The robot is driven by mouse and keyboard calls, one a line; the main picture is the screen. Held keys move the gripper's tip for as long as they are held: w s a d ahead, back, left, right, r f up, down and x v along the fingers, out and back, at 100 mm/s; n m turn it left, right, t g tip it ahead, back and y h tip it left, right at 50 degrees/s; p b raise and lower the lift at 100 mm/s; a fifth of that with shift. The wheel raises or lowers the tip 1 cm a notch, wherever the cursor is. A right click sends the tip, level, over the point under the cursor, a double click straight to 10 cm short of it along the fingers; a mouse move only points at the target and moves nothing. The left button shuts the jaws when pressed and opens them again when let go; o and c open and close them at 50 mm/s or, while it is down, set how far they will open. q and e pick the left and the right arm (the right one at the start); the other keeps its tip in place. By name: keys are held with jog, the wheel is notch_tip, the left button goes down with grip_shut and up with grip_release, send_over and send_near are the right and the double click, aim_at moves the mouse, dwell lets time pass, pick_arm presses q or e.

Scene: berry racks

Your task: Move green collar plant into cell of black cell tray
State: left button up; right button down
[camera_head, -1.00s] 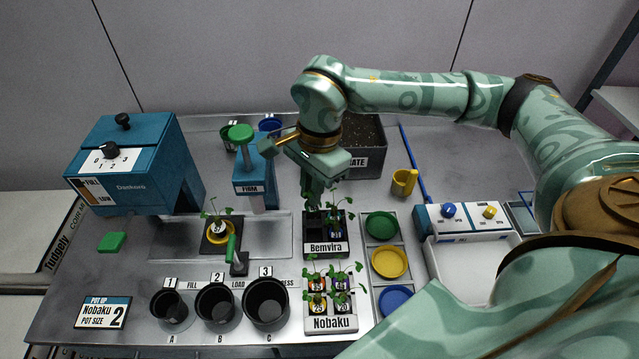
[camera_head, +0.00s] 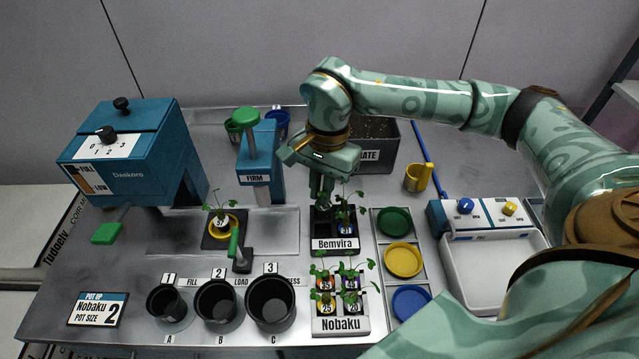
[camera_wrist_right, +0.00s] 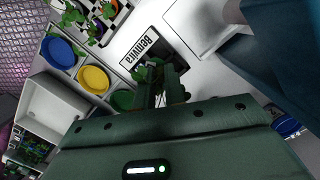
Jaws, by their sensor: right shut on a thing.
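The black cell tray (camera_head: 315,243) labelled Bemvira stands near the middle of the table. One blue-collared plant (camera_head: 346,228) sits in its right side. My right gripper (camera_head: 321,203) points down at the tray's left cells, its fingers shut. In the right wrist view the gripper (camera_wrist_right: 160,92) closes on something with green leaves (camera_wrist_right: 150,72), beside the Bemvira label. This looks like the green collar plant, but the fingers hide its collar. I cannot tell whether it touches the cell floor. My left gripper is not in view.
A Nobaku tray (camera_head: 341,325) with several plants stands in front. Green (camera_head: 394,222), yellow (camera_head: 403,260) and blue (camera_head: 411,303) dishes lie to the right. A potted plant (camera_head: 221,228) with a yellow collar and a green-handled tool (camera_head: 236,246) are left. Black pots (camera_head: 270,302) stand front left.

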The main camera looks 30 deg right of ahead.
aim_at(321, 215)
notch_tip(321, 215, down, 2)
jog(key=shift+f+b, duration=0.1)
jog(key=shift+b, duration=0.5)
jog(key=shift+f+b, duration=1.3)
jog(key=shift+f, duration=1.6)
jog(key=c, duration=1.4)
grip_release()
notch_tip(321, 215, up, 9)
jog(key=p, duration=0.7)
jog(key=shift+p, duration=0.4)
